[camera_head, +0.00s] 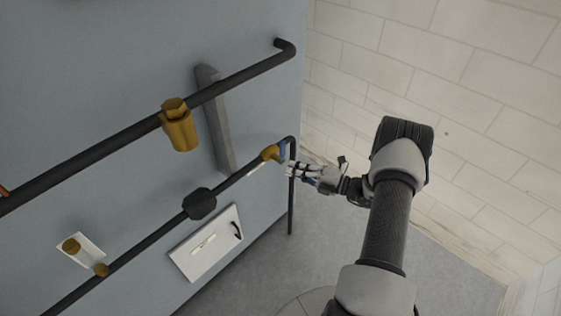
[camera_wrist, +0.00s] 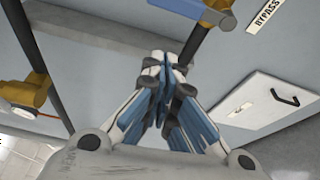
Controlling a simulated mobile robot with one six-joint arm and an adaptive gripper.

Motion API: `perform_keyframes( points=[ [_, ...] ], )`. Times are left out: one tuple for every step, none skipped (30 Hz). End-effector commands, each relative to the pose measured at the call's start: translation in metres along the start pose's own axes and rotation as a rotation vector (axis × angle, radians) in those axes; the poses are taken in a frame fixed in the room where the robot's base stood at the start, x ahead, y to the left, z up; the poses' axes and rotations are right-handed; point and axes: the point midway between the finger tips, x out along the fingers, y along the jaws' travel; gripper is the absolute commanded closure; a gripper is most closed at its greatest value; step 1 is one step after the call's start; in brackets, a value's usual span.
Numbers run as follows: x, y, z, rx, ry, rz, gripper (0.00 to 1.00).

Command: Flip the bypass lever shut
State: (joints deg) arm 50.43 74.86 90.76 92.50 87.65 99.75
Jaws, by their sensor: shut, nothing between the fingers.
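A brass valve (camera_head: 270,153) sits near the right end of the lower black pipe in the head view. A blue lever (camera_head: 283,150) is at its right side. My gripper (camera_head: 294,168) is just right of and below the lever. Its fingers (camera_wrist: 163,62) are shut and empty. I cannot tell whether they touch the lever.
The black pipe (camera_head: 236,86) above carries a brass fitting (camera_head: 180,130). A white panel (camera_head: 208,245) with a black handle is on the blue-grey wall below. Another brass valve (camera_wrist: 25,92) is at left in the wrist view. Floor (camera_head: 450,285) is open at right.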

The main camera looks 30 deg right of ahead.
Motion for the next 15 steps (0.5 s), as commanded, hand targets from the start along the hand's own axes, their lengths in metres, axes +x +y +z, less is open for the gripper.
perform_keyframes(
  points=[
    [-0.009,0.0,-0.001,0.002,0.0,0.0,1.0],
    [-0.013,0.0,-0.001,0.001,0.001,0.0,1.0],
    [-0.018,0.0,-0.001,0.001,0.001,0.0,1.0],
    [-0.021,-0.001,-0.001,0.001,0.002,0.0,1.0],
    [-0.023,-0.001,-0.001,0.001,0.003,0.0,1.0],
    [-0.026,-0.001,-0.001,0.001,0.003,0.001,1.0],
    [-0.028,-0.001,-0.001,0.001,0.003,0.001,1.0],
    [-0.029,-0.001,-0.001,0.001,0.003,0.001,1.0],
    [-0.03,-0.001,-0.001,0.001,0.003,0.001,1.0],
    [-0.031,-0.001,-0.001,0.001,0.004,0.001,1.0],
    [-0.031,-0.001,-0.002,0.001,0.004,0.001,1.0],
    [-0.031,-0.001,-0.002,0.001,0.005,0.001,1.0],
    [-0.031,-0.001,-0.002,0.001,0.005,0.001,1.0],
    [-0.031,-0.002,-0.002,0.001,0.005,0.001,1.0],
    [-0.031,-0.002,-0.002,0.001,0.005,0.001,1.0]
  ],
)
